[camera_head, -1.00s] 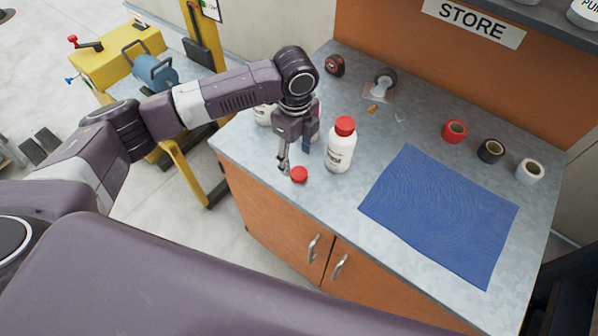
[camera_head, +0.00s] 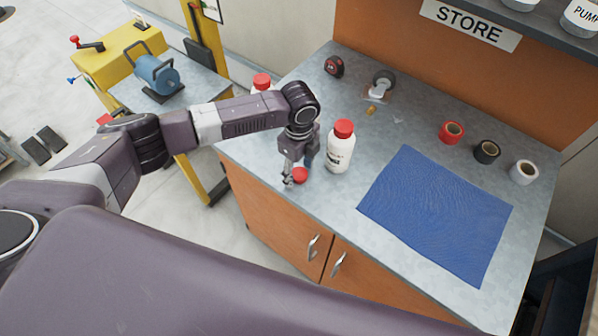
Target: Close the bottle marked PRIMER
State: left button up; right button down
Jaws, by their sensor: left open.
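A white bottle with a red cap (camera_head: 341,148) stands upright on the counter, just right of my left gripper. A second red-capped bottle (camera_head: 262,82) stands further back, mostly hidden behind my left arm. The bottles' labels are too small to read, so I cannot tell which is marked PRIMER. A loose red cap (camera_head: 300,175) lies on the counter near its front edge. My left gripper (camera_head: 294,178) is open and points down at this loose cap, with its fingers beside it. I cannot tell whether they touch it. My right gripper is not in view.
A blue mat (camera_head: 437,215) lies right of the bottles. Red (camera_head: 452,132), black (camera_head: 487,152) and white (camera_head: 524,172) tape rolls stand behind it. A tape measure (camera_head: 334,66) and a tape dispenser (camera_head: 381,83) are at the back. The grey counter (camera_head: 345,205) is bare before the bottles.

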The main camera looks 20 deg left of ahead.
aim_at(299, 173)
pick_arm(q)
jog(key=c, duration=0.7)
jog(key=shift+c, duration=0.4)
jog(key=shift+r, duration=0.15)
notch_tip(299, 173, up, 20)
jog(key=b, duration=0.4)
